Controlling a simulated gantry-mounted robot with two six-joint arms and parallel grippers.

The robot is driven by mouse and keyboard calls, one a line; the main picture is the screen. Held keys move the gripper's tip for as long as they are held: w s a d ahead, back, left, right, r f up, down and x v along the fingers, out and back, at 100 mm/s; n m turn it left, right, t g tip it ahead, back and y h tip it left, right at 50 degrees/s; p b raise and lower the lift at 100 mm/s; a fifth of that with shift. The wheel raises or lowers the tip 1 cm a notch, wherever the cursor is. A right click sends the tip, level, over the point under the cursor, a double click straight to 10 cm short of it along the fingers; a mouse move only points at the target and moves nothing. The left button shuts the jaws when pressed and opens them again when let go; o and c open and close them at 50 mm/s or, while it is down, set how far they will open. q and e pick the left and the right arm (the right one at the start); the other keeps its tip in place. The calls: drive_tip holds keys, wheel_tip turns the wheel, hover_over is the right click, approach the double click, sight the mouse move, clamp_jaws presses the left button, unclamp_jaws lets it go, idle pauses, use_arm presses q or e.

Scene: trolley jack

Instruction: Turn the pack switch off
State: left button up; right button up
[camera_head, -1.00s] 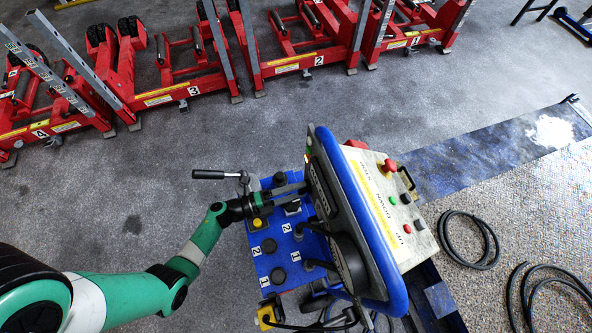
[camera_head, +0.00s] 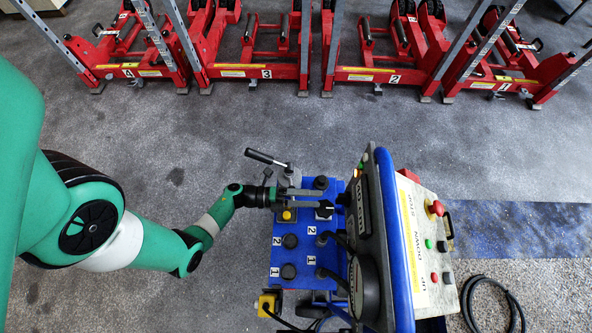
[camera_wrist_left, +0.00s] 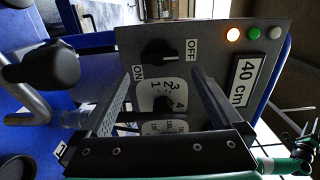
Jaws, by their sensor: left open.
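The pack switch is a black rotary knob (camera_wrist_left: 166,51) on the grey panel in the left wrist view, between an ON label and an OFF label. Its exact pointing direction is hard to read. My left gripper (camera_wrist_left: 161,74) is open, its two fingers pointing at the panel, one on each side below the knob. The knob is apart from the fingers. In the head view my left gripper (camera_head: 326,199) is above the blue deck, close to the left side of the control console (camera_head: 398,230). The knob's face is hidden there. My right gripper is not in view.
Below the knob is a numbered dial (camera_wrist_left: 166,99). An orange lamp (camera_wrist_left: 233,34) glows beside green and white ones; a display (camera_wrist_left: 244,80) reads 40 cm. A black lever (camera_head: 266,158) and several posts rise from the blue deck (camera_head: 291,258). Red jacks (camera_head: 245,70) line the back.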

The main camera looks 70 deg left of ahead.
use_arm(q)
drive_tip(key=v, duration=0.4)
drive_tip(key=shift+s+a, duration=0.15)
drive_tip(key=shift+s, duration=0.2)
